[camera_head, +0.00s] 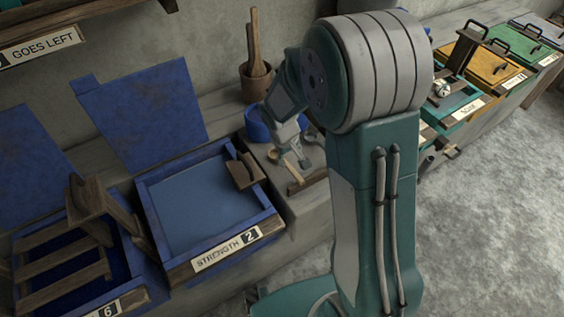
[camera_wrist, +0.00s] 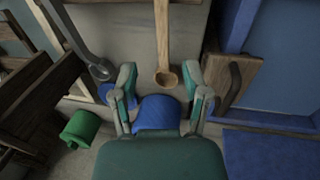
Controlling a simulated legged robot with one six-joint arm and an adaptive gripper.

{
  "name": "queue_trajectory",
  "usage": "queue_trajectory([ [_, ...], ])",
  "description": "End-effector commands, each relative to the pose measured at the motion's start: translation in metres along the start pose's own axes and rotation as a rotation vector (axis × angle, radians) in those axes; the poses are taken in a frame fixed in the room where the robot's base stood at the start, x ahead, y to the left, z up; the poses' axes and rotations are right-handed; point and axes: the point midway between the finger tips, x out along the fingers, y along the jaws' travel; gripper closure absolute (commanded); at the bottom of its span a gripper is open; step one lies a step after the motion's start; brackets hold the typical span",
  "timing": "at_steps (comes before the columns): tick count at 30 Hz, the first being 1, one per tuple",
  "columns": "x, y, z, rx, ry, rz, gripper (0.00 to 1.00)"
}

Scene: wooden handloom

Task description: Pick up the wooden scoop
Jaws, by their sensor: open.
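The wooden scoop (camera_wrist: 162,38) is a light-wood spoon with a long straight handle and a small round bowl. In the wrist view it lies at top centre, its bowl lying between my two fingertips. My gripper (camera_wrist: 160,76) is open, with one finger on each side of the bowl and a gap to each. I cannot tell how high the fingers are above the scoop. In the head view my gripper (camera_head: 292,160) points down over the ledge beside the blue tray, and the light-wood scoop (camera_head: 297,173) shows small and partly covered there.
A grey metal ladle (camera_wrist: 88,55) lies left of the scoop. A pot with wooden tools (camera_head: 256,82) stands behind.

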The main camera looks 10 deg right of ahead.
Motion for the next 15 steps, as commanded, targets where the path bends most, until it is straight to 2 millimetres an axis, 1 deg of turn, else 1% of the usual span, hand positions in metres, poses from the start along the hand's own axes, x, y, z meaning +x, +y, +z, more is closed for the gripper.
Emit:
queue_trajectory([
  [1,0.010,-0.001,0.001,0.001,-0.006,-0.001,0.40],
  [3,0.020,-0.003,0.000,0.000,-0.006,0.003,0.40],
  [10,0.039,-0.009,-0.002,-0.001,-0.006,0.008,0.40],
  [15,0.067,-0.007,0.000,0.000,-0.007,0.005,0.40],
])
